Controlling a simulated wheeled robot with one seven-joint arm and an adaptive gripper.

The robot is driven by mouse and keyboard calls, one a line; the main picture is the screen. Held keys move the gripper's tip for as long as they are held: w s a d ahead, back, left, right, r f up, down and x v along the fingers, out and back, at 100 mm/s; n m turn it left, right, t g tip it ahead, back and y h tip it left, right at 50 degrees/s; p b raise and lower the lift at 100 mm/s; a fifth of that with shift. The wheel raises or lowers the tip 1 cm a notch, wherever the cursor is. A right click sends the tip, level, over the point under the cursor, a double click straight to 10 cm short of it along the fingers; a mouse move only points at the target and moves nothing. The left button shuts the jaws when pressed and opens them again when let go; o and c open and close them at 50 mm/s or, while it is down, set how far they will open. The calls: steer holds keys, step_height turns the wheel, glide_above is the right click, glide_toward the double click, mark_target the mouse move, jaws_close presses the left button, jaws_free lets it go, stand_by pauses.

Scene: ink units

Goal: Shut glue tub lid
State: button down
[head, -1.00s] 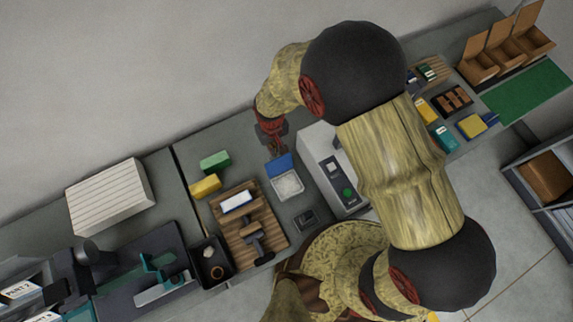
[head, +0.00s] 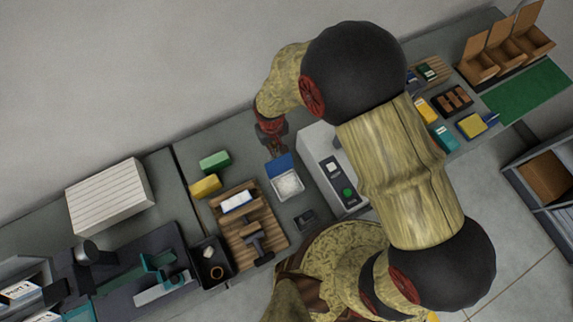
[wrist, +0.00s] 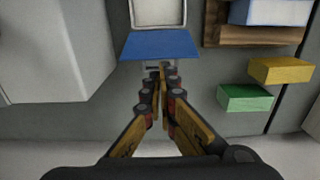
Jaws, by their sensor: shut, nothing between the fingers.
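The glue tub (head: 290,187) is a pale open box with whitish contents, standing on the grey bench. Its blue lid (head: 279,164) is open, at the tub's wall-side edge. In the wrist view the lid (wrist: 160,45) lies across the near edge of the tub (wrist: 158,13), at the top of the picture. My gripper (head: 277,150) is on the wall side of the lid. In the wrist view my gripper (wrist: 158,70) is shut and empty, its fingertips just short of the lid's near edge. I cannot tell whether they touch the lid.
A grey machine (head: 333,170) with a green button stands close on the tub's right. A green block (head: 214,161) and a yellow block (head: 205,186) lie to the left, near a wooden board (head: 266,242). A small dark item (head: 304,219) lies in front of the tub.

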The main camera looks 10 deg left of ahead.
steer(key=shift+f+b, duration=1.2)
steer(key=shift+f, duration=0.4)
steer(key=shift+s+d+f, duration=0.1)
